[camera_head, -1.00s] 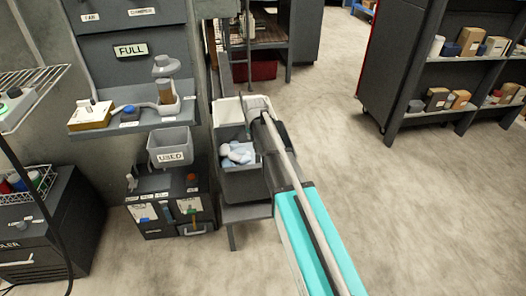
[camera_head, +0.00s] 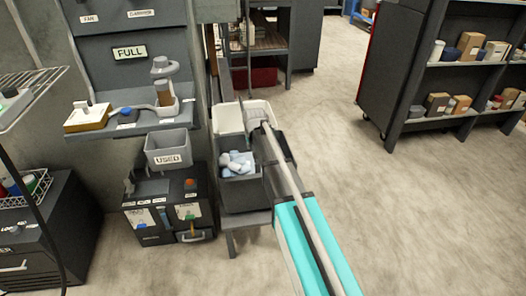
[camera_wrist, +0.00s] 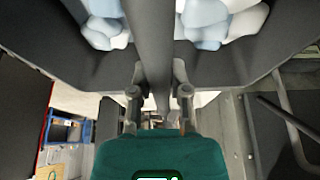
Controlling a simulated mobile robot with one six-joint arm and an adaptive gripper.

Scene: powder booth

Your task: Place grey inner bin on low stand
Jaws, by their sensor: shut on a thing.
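The grey inner bin (camera_head: 240,198) is a dark open box holding crumpled pale blue and white pieces (camera_head: 237,163). My gripper (camera_wrist: 157,95) is shut on a grey bar of the bin that crosses the bin's opening in the wrist view.
A white-rimmed outer container (camera_head: 230,113) stands right behind the bin. To the left are a grey box marked USED (camera_head: 168,150), a dark cabinet (camera_head: 170,215) and a wall shelf (camera_head: 125,125). Shelving (camera_head: 440,90) stands at right. The floor (camera_head: 430,220) at right is clear.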

